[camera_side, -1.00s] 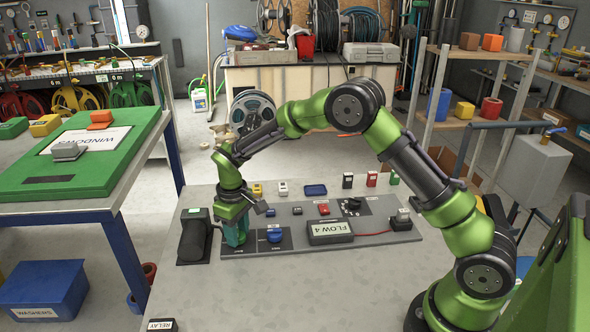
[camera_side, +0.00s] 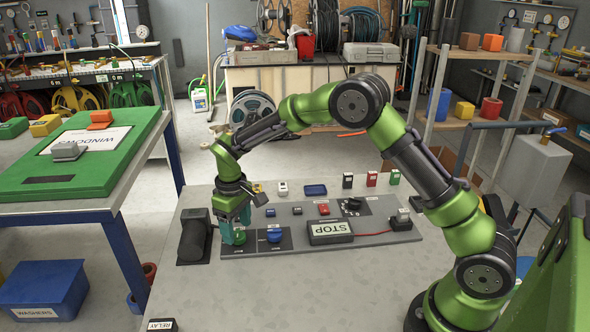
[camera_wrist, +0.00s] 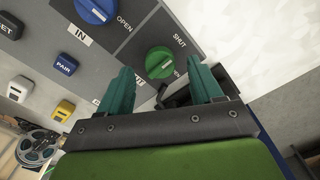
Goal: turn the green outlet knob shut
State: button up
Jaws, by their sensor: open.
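The green outlet knob (camera_side: 239,238) is on a dark plate at the left end of the grey panel (camera_side: 375,238). My gripper (camera_side: 234,225) is just above the knob, pointing down. In the wrist view my gripper (camera_wrist: 160,88) has its two teal fingers apart with nothing between them, and the knob lies beyond the tips. The blue knob (camera_side: 275,236), by the label IN, is beside it; it also shows in the wrist view (camera_wrist: 97,8).
A black cylinder-shaped part (camera_side: 194,238) stands close left of the green knob. Small coloured switches and a black dial (camera_side: 352,204) sit further right. The bench front is mostly clear.

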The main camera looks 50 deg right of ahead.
aim_at(240, 236)
notch_tip(240, 236, up, 15)
dwell(0.3)
jog(key=s+d+r+m+t+y, duration=0.1)
jog(key=s+r+m+t, duration=0.1)
jog(key=s, duration=1.1)
jog(key=s+d+r+m+t+y, duration=0.1)
jog(key=s+d+r+m+t, duration=0.1)
jog(key=s, duration=1.1)
jog(key=r+m+t, duration=0.1)
jog(key=m+t, duration=0.1)
jog(key=t, duration=0.1)
jog(key=shift+s+d+r, duration=0.15)
jog(key=shift+s+r, duration=0.05)
jog(key=shift+r, duration=0.1)
